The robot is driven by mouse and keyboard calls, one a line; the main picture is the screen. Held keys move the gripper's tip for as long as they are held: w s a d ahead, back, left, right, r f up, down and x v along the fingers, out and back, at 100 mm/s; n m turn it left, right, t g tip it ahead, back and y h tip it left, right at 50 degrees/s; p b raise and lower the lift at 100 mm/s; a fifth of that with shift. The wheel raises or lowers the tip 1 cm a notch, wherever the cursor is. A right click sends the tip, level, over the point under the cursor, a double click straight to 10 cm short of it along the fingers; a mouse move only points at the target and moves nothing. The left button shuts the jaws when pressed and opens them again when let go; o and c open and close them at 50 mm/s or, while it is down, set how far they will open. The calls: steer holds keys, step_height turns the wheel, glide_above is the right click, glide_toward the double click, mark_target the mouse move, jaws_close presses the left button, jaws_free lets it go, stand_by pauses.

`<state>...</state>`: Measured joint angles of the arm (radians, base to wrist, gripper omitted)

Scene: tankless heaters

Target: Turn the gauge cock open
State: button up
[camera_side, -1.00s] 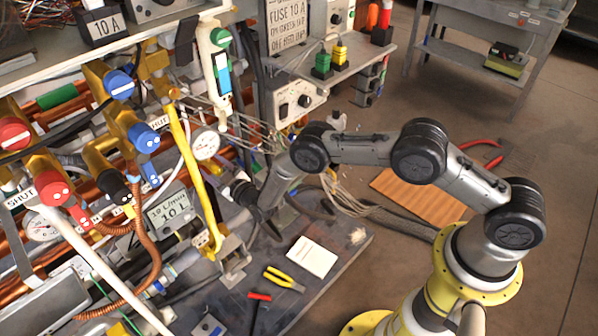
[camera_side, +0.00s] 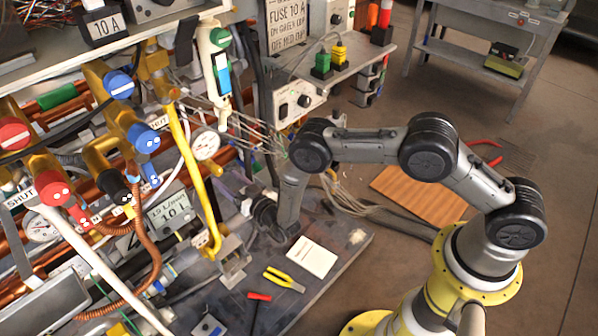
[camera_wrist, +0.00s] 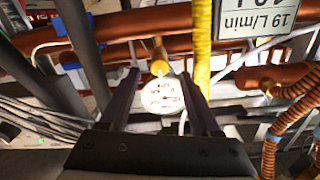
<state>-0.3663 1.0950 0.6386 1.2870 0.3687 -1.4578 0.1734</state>
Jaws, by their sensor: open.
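The round white gauge (camera_side: 206,146) hangs among the pipes left of my arm in the side view. In the wrist view the gauge (camera_wrist: 163,98) faces me, with a small brass-yellow fitting (camera_wrist: 160,68) just above it, which looks like its cock. I cannot tell the cock's handle position. My gripper (camera_wrist: 160,76) is open, its two dark fingers standing left and right of the gauge and fitting in the picture. Nothing is held, and I see no contact. In the side view my gripper's fingers are hard to make out against the clutter.
A yellow pipe (camera_wrist: 202,45) runs close to the right finger. Copper pipes (camera_wrist: 150,22) cross behind, and a flow display (camera_wrist: 258,18) sits at upper right. Pliers (camera_side: 284,279) and a white pad (camera_side: 311,257) lie on the bench. Loose wires hang near my arm.

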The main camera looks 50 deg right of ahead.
steer(key=s+a+f+n+g+y, duration=0.15)
steer(key=s+f+g, duration=0.25)
steer(key=s+g, duration=0.45)
steer(key=s+d+r+n+g, duration=0.1)
steer(key=s+d+r+g, duration=0.2)
steer(key=s+r, duration=0.4)
steer(key=s+d+r+g, duration=0.3)
steer(key=s+r, duration=0.3)
steer(key=r, duration=0.6)
steer(key=shift+s+r+n, duration=0.35)
steer(key=shift+s, duration=0.05)
